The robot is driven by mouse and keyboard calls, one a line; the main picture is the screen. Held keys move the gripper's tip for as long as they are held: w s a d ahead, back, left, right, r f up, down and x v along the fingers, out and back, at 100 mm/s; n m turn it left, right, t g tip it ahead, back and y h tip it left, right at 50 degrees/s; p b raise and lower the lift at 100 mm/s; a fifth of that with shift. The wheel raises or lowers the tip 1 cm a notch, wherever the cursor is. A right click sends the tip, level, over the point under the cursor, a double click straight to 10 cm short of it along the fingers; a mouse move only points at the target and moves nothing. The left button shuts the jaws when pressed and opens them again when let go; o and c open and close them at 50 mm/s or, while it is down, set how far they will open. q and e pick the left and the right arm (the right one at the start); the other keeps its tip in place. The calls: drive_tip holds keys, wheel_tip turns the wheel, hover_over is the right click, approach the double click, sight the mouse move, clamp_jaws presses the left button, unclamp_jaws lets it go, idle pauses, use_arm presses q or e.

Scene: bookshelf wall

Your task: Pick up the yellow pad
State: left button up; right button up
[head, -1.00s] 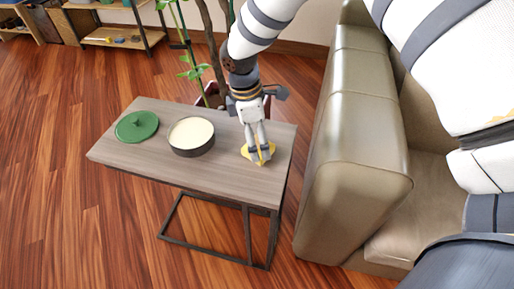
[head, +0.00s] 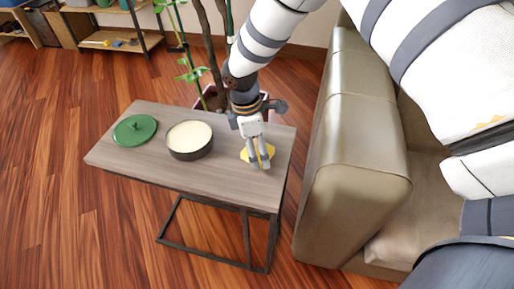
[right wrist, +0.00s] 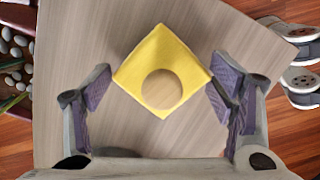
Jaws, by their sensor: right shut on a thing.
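The yellow pad (head: 244,155) lies at the right end of the small wooden side table, partly hidden by my right gripper (head: 259,166) in the head view. In the right wrist view the pad (right wrist: 150,60) is a yellow square turned cornerwise, with a round tan knob (right wrist: 162,89) on it. Whether the pad is lifted off the table I cannot tell. My left gripper is not in view.
A round dark pan with cream-coloured inside (head: 189,137) and a green lid (head: 135,130) stand on the side table (head: 200,175) left of the pad. A beige leather sofa (head: 355,170) is close on the right. A plant (head: 190,72) stands behind.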

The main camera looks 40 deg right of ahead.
wheel_tip(320, 180, up, 3)
drive_tip(key=shift+w+r, duration=0.1)
drive_tip(key=shift+r, duration=0.1)
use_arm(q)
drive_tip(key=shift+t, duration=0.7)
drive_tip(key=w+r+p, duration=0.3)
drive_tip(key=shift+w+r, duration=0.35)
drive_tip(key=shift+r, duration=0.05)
use_arm(e)
drive_tip(key=s+a+r, duration=0.9)
drive_tip(key=a, duration=0.1)
drive_tip(key=shift+s+a+r, duration=0.15)
drive_tip(key=shift+s+r, duration=0.05)
drive_tip(key=shift+s, duration=0.15)
drive_tip(key=shift+o, duration=1.1)
drive_tip(key=shift+c, duration=0.5)
